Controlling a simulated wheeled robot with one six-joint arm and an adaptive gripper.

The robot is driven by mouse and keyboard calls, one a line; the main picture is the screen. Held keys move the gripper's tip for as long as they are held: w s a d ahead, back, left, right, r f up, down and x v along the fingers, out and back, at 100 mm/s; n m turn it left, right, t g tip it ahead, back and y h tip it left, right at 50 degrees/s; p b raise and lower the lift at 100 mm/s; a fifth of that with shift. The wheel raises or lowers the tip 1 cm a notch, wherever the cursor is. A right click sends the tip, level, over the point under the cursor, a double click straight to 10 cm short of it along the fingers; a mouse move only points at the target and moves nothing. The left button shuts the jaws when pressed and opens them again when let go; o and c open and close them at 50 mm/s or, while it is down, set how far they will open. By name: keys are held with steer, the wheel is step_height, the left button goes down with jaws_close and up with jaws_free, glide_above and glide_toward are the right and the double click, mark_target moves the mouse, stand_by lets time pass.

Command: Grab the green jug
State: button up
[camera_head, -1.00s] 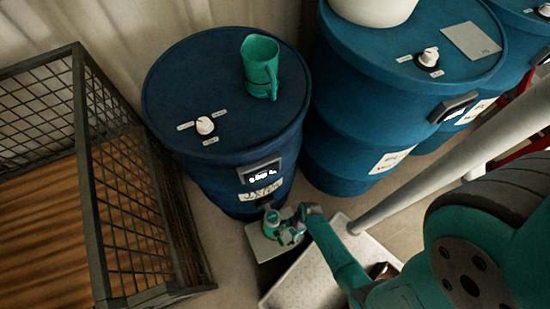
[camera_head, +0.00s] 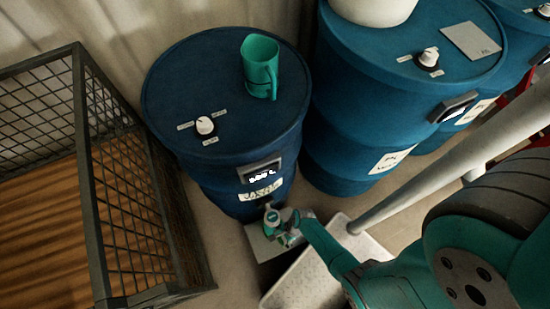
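The green jug (camera_head: 261,66) stands upright on top of the near blue drum (camera_head: 164,82), towards the back right of its lid. Its handle is on the right side, facing the front. My arm comes in from the lower right and ends low in front of that drum. My gripper (camera_head: 271,212) is small and partly hidden at the arm's end, near the drum's lower front. It is well below the jug and apart from it. I cannot make out its fingers or whether they are open.
A white knob (camera_head: 205,126) sits on the same lid. A wire-mesh crate (camera_head: 88,175) stands left. More blue drums (camera_head: 345,105) stand right, one bearing a white container (camera_head: 372,8). A pale pole (camera_head: 440,175) slants across the right. The air above the near lid is clear.

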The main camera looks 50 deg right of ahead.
jaws_close()
